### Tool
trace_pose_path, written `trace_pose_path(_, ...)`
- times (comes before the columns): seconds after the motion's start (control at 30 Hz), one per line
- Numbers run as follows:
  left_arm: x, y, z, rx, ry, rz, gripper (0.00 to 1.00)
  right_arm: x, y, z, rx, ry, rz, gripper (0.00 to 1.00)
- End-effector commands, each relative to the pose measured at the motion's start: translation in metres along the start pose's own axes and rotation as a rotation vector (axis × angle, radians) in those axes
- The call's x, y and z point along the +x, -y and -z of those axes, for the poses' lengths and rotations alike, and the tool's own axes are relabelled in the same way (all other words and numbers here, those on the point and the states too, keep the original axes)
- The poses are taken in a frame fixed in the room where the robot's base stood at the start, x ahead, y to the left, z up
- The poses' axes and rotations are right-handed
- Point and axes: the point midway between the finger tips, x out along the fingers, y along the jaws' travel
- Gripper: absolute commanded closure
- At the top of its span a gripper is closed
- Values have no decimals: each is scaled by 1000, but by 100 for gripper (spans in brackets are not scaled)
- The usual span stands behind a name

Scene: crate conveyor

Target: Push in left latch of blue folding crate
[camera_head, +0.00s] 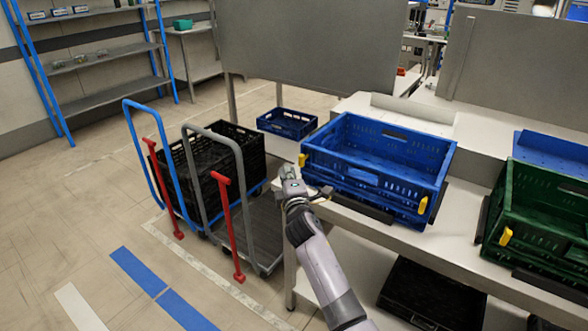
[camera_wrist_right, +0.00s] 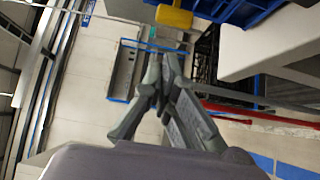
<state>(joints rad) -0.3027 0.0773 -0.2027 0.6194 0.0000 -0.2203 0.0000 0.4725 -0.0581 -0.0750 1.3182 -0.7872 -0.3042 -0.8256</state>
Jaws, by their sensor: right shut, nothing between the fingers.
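The blue folding crate (camera_head: 385,185) stands upright and open on the light workbench. Its left yellow latch (camera_head: 302,160) is at its left front corner, and its right yellow latch (camera_head: 423,205) is at its right front corner. My right gripper (camera_head: 322,193) is shut and empty, just in front of and below the crate's left corner. In the right wrist view the shut fingertips (camera_wrist_right: 170,55) are below a yellow latch (camera_wrist_right: 174,17) in the picture, with a gap between them. The blue crate wall (camera_wrist_right: 225,10) is beside that latch. My left gripper is not in view.
A green crate (camera_head: 535,215) with a yellow latch stands to the right on the bench (camera_head: 455,215). Trolleys with black crates (camera_head: 210,170) stand at the left, and a smaller blue crate (camera_head: 287,123) is behind. A black crate (camera_head: 430,293) lies below. The floor at lower left is clear.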

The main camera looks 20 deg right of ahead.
Motion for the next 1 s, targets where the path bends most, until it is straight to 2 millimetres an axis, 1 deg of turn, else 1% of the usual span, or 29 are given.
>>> trace_pose_path(0.03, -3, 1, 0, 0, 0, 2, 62, 6, -2, -9, -2, 4, 1, 100)
trace_pose_path(0.2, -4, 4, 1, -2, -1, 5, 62, 17, -1, -20, 0, 3, 1, 100)
trace_pose_path(0.67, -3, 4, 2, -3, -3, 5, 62, 21, 0, -24, 0, 3, 1, 100)
trace_pose_path(0.87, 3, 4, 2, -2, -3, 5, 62, 38, 0, -42, -3, 4, 0, 100)
trace_pose_path(1.0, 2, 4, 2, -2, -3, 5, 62, 40, 0, -44, 0, 5, 2, 100)
